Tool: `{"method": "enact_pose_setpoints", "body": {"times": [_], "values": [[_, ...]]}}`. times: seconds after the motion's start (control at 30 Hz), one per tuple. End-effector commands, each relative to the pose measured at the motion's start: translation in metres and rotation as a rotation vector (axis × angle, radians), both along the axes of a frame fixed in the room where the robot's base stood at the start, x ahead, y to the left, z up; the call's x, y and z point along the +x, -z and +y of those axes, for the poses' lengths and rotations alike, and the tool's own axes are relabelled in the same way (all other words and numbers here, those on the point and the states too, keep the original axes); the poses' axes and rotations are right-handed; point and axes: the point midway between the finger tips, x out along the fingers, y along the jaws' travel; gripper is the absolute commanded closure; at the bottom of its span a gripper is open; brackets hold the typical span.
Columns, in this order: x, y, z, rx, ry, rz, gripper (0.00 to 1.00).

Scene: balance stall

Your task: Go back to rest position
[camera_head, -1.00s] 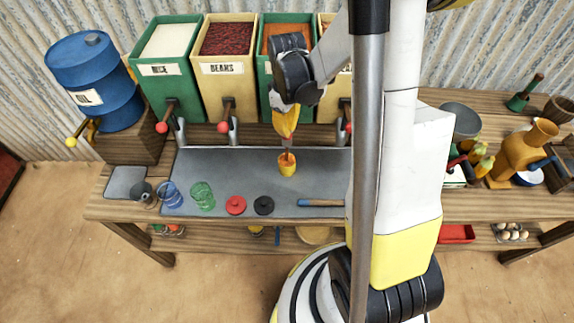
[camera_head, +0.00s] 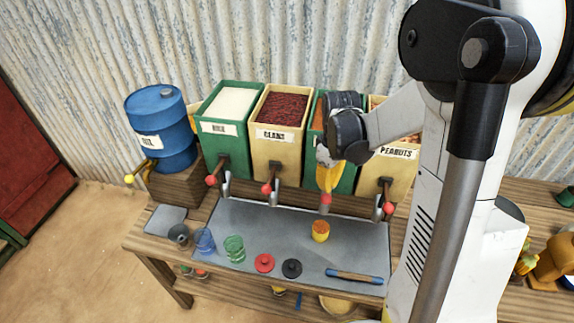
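My gripper (camera_head: 327,188), yellow with dark joints above it, points down in front of the third dispenser bin. Its tips are small and overlap the bin's red lever knob, so I cannot tell whether they are open or shut. Below it, apart from it, a small yellow cup (camera_head: 320,231) with orange contents stands upright on the grey mat (camera_head: 290,222). I see nothing hanging from the gripper.
A blue oil drum (camera_head: 161,128), a green rice bin (camera_head: 222,140), a beans bin (camera_head: 277,145) and a peanuts bin (camera_head: 391,172) stand behind the mat. Blue (camera_head: 204,241) and green (camera_head: 234,248) glasses, red (camera_head: 264,262) and black (camera_head: 291,268) lids and a blue-ended stick (camera_head: 354,276) lie in front.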

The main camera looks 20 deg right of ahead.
Motion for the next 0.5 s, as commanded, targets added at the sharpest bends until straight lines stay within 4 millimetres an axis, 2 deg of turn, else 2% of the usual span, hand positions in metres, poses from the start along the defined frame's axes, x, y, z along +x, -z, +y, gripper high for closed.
{"method": "enact_pose_setpoints", "body": {"times": [0.17,0.27,0.5], "values": [[-0.001,0.001,0.002,-0.002,0.004,-0.007,1.0],[-0.004,0.003,0.011,-0.01,0.025,-0.037,1.0],[-0.03,0.013,0.058,-0.024,0.156,-0.222,1.0]]}}
